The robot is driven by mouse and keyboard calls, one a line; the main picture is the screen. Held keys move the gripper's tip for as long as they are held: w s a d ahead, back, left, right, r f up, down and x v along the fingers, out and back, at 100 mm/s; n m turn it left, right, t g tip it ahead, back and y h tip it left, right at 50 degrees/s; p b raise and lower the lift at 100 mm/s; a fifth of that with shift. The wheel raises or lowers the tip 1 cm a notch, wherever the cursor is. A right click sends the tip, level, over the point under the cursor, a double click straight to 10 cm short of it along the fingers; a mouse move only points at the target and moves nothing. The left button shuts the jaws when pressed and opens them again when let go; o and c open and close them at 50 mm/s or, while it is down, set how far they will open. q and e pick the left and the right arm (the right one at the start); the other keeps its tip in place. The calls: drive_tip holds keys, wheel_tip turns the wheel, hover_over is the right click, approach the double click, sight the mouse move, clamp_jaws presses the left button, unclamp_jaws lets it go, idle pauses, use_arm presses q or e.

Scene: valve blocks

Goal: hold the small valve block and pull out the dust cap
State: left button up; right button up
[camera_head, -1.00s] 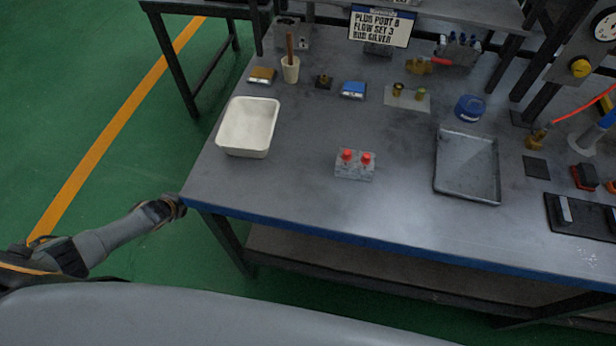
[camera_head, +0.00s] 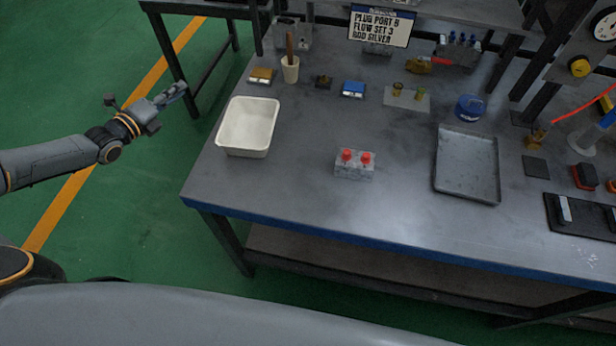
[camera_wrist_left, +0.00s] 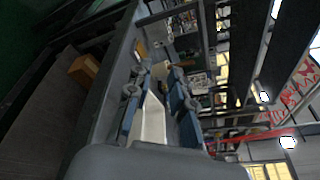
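The small valve block (camera_head: 355,171) is a grey block standing near the front middle of the table in the head view. Two red dust caps (camera_head: 347,155) sit on its top, side by side. My left gripper (camera_head: 178,91) is in the air beyond the table's left edge, left of the white tray and far from the block. In the left wrist view its two fingers (camera_wrist_left: 159,72) stand apart with nothing held between them. I cannot make out the valve block in the left wrist view. My right gripper is not in view.
A white tray (camera_head: 248,127) stands at the table's left, between my left gripper and the block. A grey metal tray (camera_head: 468,196) lies right of the block. A cup (camera_head: 290,70), a blue block (camera_head: 353,89) and a blue tin (camera_head: 469,107) stand farther back. The table around the block is clear.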

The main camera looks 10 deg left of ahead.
use_arm(q)
drive_tip(key=s+d+m+g+h, duration=0.25)
drive_tip(key=d+m+h, duration=0.7)
drive_tip(key=d, duration=1.55)
drive_tip(key=m, duration=0.6)
approach(344, 154)
drive_tip(key=r, duration=0.1)
drive_tip(key=d+r, duration=0.1)
drive_tip(key=r, duration=0.1)
drive_tip(key=shift+w+d+r+n+y, duration=0.2)
drive_tip(key=shift+w+n+y, duration=0.05)
drive_tip(key=shift+y, duration=0.1)
drive_tip(key=shift+s+f+t+y, duration=0.25)
drive_tip(key=shift+s+f+y, duration=0.4)
drive_tip(key=shift+s, duration=0.2)
drive_tip(key=shift+s+a+f+y, duration=0.3)
drive_tip(key=shift+s+a+y, duration=0.05)
drive_tip(key=shift+y, duration=0.2)
drive_tip(key=shift+w+d+f, duration=0.1)
drive_tip(key=shift+w+d, duration=0.1)
drive_tip(key=shift+w, duration=0.15)
drive_tip(key=x, duration=1.1)
drive_tip(key=shift+c, duration=0.4)
